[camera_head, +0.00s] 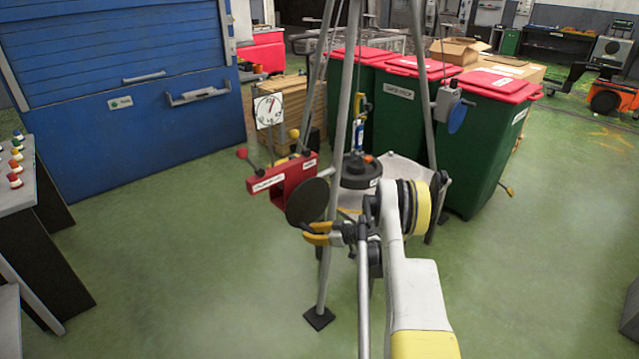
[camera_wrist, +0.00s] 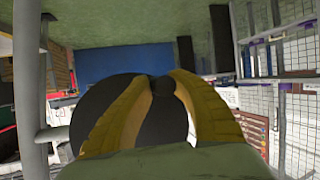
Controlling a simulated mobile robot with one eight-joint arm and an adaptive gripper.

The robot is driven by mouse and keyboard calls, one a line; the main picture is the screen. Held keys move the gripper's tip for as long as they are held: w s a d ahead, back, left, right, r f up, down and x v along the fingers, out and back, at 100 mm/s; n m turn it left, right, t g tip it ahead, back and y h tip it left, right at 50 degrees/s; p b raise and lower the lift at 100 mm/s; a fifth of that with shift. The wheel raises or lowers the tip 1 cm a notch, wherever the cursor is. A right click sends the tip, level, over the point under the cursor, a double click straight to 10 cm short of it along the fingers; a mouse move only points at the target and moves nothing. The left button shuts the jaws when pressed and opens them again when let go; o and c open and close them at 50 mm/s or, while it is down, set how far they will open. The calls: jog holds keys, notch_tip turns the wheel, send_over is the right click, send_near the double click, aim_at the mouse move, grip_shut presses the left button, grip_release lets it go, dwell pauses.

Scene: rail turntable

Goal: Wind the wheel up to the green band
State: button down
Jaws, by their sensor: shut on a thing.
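A dark round wheel (camera_head: 307,200) is at the tripod, right beside a red box, and faces my arm. My gripper (camera_head: 318,234) has yellow fingers at the wheel's lower edge. In the wrist view the fingers (camera_wrist: 163,84) close around a small dark knob (camera_wrist: 161,86) in front of the wheel's dark disc (camera_wrist: 92,103). A white dial (camera_head: 268,109) with red marks stands behind and left of the wheel. Its needle reading is too small to tell, and I cannot make out a green band.
The red box (camera_head: 268,181) with levers is beside the wheel. Tripod legs (camera_head: 325,270) rise close around it, with a dark weight (camera_head: 360,176) hanging between them. Green bins (camera_head: 480,150) stand behind. A button console (camera_head: 15,195) is at left. The floor in front is clear.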

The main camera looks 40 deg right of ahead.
jog(key=shift+a+r, duration=0.35)
jog(key=shift+a, duration=0.25)
jog(key=shift+a+r, duration=0.3)
jog(key=shift+a, duration=0.25)
jog(key=c, duration=1)
grip_release()
jog(key=shift+a, duration=0.15)
jog(key=shift+s+d, duration=0.1)
jog(key=shift+d, duration=0.15)
jog(key=shift+s+d, duration=0.2)
jog(key=shift+s, duration=1.8)
jog(key=shift+s+d, duration=0.2)
jog(key=shift+s, duration=1.75)
